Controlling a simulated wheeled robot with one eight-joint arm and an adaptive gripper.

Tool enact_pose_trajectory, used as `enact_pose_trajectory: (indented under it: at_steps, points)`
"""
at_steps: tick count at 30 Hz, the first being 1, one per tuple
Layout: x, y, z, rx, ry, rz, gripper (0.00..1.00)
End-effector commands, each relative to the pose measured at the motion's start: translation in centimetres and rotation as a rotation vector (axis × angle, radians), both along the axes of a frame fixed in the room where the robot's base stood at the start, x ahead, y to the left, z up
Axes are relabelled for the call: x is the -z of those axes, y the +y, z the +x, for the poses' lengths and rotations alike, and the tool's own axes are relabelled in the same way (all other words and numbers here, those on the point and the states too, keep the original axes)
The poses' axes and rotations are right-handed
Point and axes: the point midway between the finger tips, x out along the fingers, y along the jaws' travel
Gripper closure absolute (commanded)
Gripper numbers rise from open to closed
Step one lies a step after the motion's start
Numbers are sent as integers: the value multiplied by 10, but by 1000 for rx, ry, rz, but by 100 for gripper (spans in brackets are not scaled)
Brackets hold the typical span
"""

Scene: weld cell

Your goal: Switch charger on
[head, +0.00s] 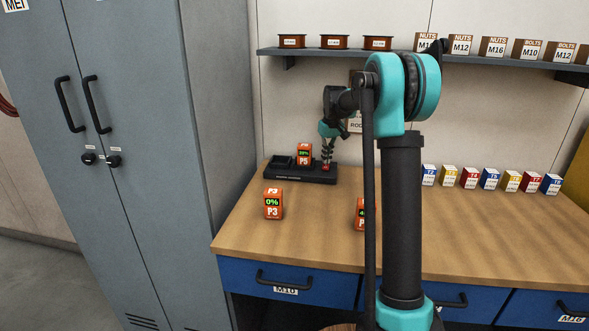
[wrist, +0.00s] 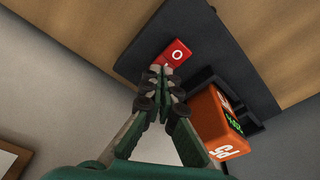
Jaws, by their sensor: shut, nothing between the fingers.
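The charger (head: 290,177) is a dark flat base at the back left of the workbench; it also shows in the wrist view (wrist: 220,45). An orange battery (head: 304,155) with a green readout stands in one of its slots, and the slot to its left looks empty. A red rocker switch with a white ring mark (wrist: 180,50) sits on the charger beside that battery. My gripper (head: 327,164) points down at the switch, fingers closed and empty. In the wrist view the fingertips (wrist: 165,70) are at the switch's edge and cover part of it; I cannot tell whether they touch.
An orange battery reading 0% (head: 272,204) stands in front of the charger. Another orange battery (head: 360,214) is partly hidden behind my arm. Several small labelled boxes (head: 490,179) line the bench's right. A shelf (head: 400,52) hangs above; a grey cabinet (head: 150,150) is at left.

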Motion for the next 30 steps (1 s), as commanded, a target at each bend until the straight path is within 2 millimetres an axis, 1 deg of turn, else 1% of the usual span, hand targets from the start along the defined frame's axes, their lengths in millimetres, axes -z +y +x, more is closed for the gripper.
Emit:
enact_pose_trajectory:
  at_steps: [12,15,30]
  points:
    - [6,0,0,0,0,0,100]
    - [4,0,0,0,1,0,100]
    - [-31,0,0,0,0,0,100]
